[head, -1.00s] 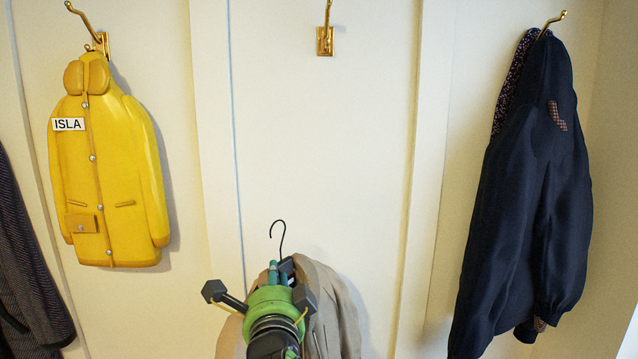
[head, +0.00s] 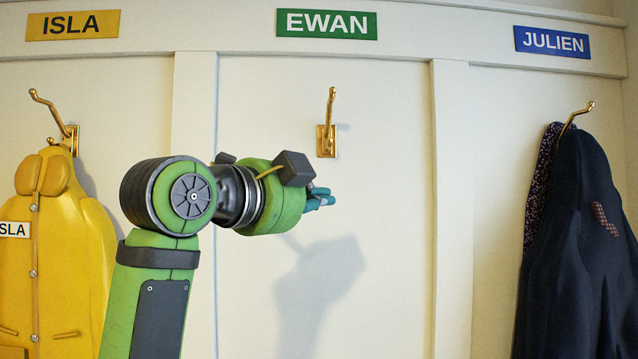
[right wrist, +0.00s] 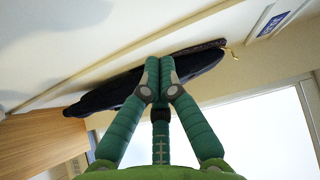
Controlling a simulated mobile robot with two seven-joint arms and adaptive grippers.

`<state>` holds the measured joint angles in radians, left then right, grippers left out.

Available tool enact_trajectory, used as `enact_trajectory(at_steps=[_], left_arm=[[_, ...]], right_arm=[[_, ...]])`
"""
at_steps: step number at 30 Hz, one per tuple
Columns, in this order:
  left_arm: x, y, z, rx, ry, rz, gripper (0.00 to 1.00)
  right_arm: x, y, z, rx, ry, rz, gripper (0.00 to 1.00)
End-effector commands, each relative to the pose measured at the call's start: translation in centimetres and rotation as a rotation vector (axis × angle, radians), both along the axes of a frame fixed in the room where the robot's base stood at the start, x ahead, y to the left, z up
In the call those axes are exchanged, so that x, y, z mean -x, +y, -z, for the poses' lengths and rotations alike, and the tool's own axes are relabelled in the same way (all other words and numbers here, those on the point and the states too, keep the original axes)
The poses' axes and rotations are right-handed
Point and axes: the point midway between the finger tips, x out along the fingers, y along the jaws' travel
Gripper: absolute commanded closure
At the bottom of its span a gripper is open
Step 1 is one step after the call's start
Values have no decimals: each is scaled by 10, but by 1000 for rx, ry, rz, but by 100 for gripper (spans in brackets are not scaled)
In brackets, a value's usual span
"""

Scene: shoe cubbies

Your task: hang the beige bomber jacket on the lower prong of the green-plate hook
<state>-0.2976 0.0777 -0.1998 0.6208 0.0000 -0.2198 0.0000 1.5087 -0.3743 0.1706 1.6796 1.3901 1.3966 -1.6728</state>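The green EWAN plate (head: 326,24) is on the top rail in the head view. Its gold hook (head: 327,140) is on the panel below, with the long upper prong bare; the lower prong is hard to make out. My right gripper (head: 326,198) is raised below the hook, apart from it, its fingers pointing right. In the right wrist view its teal fingers (right wrist: 159,75) meet at the tips, with nothing visible between them. The beige bomber jacket is not in view now. My left gripper is not in view.
A yellow jacket (head: 60,270) hangs at the left under the ISLA plate (head: 73,25). A dark navy jacket (head: 575,260) hangs at the right under the blue JULIEN plate (head: 552,41). Raised dividers (head: 452,200) separate the panels. The middle panel is otherwise clear.

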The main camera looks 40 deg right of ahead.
Motion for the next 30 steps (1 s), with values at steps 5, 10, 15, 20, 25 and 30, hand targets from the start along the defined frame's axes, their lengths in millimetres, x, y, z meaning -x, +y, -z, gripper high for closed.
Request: enact_trajectory(at_steps=[5, 10, 15, 20, 25, 30], left_arm=[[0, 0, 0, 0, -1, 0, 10], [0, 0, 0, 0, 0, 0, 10], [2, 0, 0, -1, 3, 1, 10], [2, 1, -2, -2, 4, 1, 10], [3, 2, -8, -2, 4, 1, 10], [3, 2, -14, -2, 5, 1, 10]], right_arm=[[15, 9, -21, -1, 3, 26, 100], [17, 10, -23, -1, 4, 31, 100], [17, 10, -23, -1, 4, 31, 100], [15, 8, -23, -2, 5, 31, 100], [8, 2, -24, -2, 5, 31, 100], [-2, -5, -23, -2, 6, 31, 100]])
